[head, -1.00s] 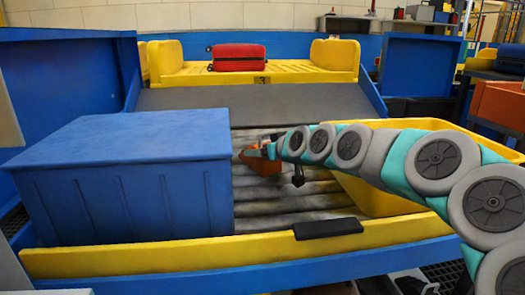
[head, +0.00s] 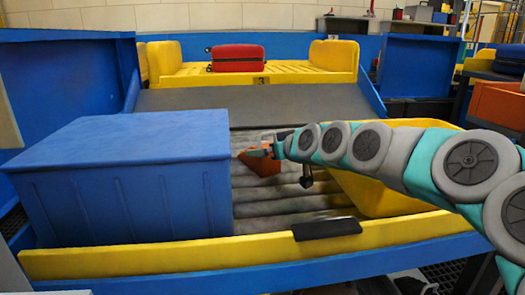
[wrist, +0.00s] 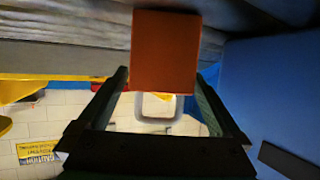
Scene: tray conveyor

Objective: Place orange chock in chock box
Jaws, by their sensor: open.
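The orange chock (head: 261,163) is on the grey rollers of the conveyor, just right of a large blue box. My gripper (head: 268,151) is at the chock's upper right side in the head view. In the wrist view the chock's flat face (wrist: 166,52) shows between and beyond the tips of my open gripper (wrist: 161,78). I cannot tell whether the fingers touch it. No thing in view is clearly marked as the chock box.
The blue box (head: 125,180) stands at the left of the conveyor. A yellow tray (head: 375,197) lies at the right, under my arm. A yellow rail with a black pad (head: 327,229) runs along the front. A red suitcase (head: 238,58) and an orange bin (head: 498,105) are farther back.

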